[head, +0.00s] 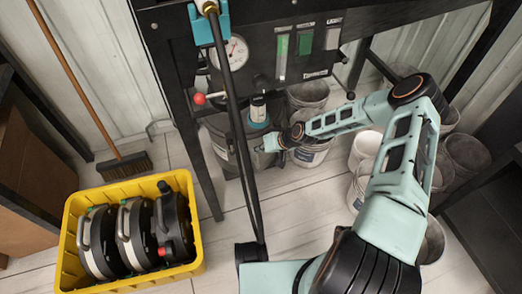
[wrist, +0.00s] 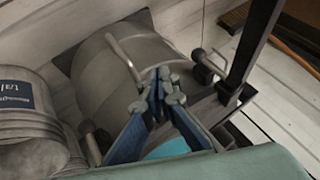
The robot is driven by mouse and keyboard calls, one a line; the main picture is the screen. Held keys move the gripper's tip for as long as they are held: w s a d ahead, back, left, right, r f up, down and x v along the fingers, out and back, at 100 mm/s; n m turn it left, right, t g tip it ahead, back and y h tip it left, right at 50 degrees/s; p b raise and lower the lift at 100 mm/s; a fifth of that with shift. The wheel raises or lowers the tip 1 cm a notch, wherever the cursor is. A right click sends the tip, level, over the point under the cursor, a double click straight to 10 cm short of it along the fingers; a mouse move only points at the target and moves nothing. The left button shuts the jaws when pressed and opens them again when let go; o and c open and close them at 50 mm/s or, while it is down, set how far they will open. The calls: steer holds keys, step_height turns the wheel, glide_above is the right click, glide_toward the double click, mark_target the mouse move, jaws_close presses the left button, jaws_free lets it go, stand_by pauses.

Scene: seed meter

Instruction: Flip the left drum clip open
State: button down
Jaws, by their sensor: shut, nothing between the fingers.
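The drum is a dark grey cylinder under the black bench, partly hidden by its frame in the head view (head: 222,150). In the wrist view the drum (wrist: 105,80) lies ahead of my fingers, with a pale bent metal bar (wrist: 125,56) across its near face. I cannot tell for sure whether that bar is the left clip. Its lower end is close to my fingertips; contact is unclear. My gripper (wrist: 163,85), with blue fingers, is shut and empty. In the head view my gripper (head: 266,144) is at the drum's right side.
A knobbed fitting (wrist: 207,66) is right of my fingers beside a black post (wrist: 252,45). A labelled bucket (wrist: 30,110) is at left. In the head view several buckets stand behind my arm, and a yellow crate (head: 68,250) holds round units. A dark hose (head: 240,130) hangs in front.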

steer(key=w+a+f+b, duration=0.1)
steer(key=a+f, duration=0.1)
steer(key=a, duration=0.4)
steer(key=shift+f+b, duration=0.15)
steer(key=shift+b, duration=0.25)
